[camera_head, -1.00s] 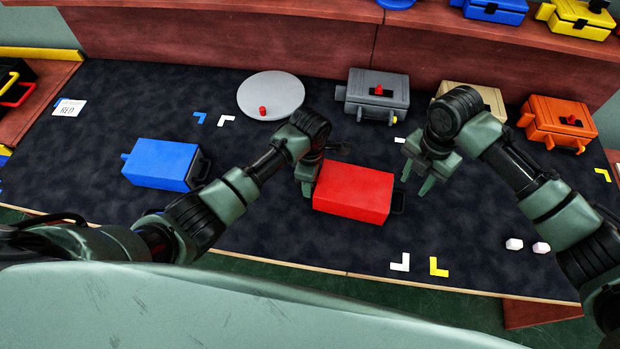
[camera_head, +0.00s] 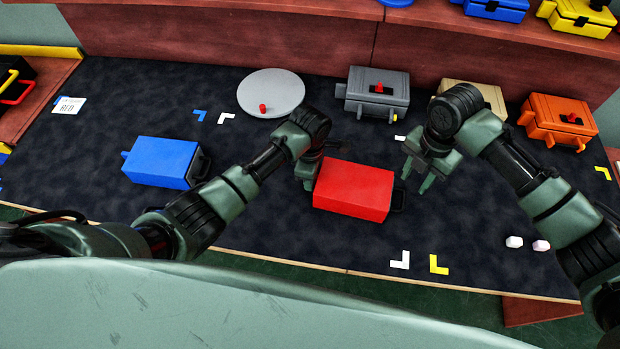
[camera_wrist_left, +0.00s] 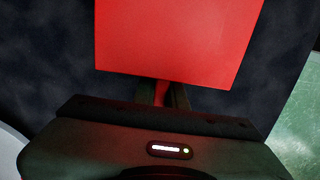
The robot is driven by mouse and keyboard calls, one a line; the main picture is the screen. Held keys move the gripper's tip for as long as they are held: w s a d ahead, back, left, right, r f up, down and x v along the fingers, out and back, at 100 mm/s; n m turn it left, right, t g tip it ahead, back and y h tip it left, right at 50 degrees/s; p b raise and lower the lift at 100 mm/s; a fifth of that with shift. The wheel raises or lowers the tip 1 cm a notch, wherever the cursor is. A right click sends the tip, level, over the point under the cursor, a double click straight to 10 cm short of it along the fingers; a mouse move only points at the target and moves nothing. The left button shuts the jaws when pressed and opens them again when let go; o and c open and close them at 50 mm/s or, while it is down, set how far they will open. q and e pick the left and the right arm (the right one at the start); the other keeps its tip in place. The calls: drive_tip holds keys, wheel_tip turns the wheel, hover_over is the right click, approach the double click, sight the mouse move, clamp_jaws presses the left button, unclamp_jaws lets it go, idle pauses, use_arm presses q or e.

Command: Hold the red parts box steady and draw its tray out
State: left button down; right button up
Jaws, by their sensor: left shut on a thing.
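The red parts box (camera_head: 353,190) lies on the dark work surface in the middle of the head view, with a black handle (camera_head: 398,199) on its right end. My left gripper (camera_head: 309,172) is at the box's left end. In the left wrist view my left gripper (camera_wrist_left: 165,95) is shut on a narrow red tab at the edge of the red box (camera_wrist_left: 180,40). My right gripper (camera_head: 426,178) is apart from the box, above and right of the handle, with its two fingers spread and nothing between them. The tray inside the box cannot be made out.
A blue box (camera_head: 160,163) lies to the left. A round grey disc (camera_head: 271,93) with a small red piece, a grey box (camera_head: 376,95), a tan box (camera_head: 478,93) and an orange box (camera_head: 558,120) stand at the back.

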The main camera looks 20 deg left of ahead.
drive_tip(key=shift+c, duration=0.5)
idle(3.0)
drive_tip(key=f+n, duration=0.2)
drive_tip(key=f, duration=0.1)
drive_tip(key=f+n+y, duration=0.1)
drive_tip(key=f+n, duration=0.1)
drive_tip(key=f, duration=0.1)
drive_tip(key=s+f+n+y, duration=0.1)
drive_tip(key=f+n, duration=0.1)
drive_tip(key=f, duration=0.1)
drive_tip(key=shift+d+f, duration=0.1)
drive_tip(key=shift+d, duration=0.1)
idle(0.5)
clamp_jaws()
idle(1.3)
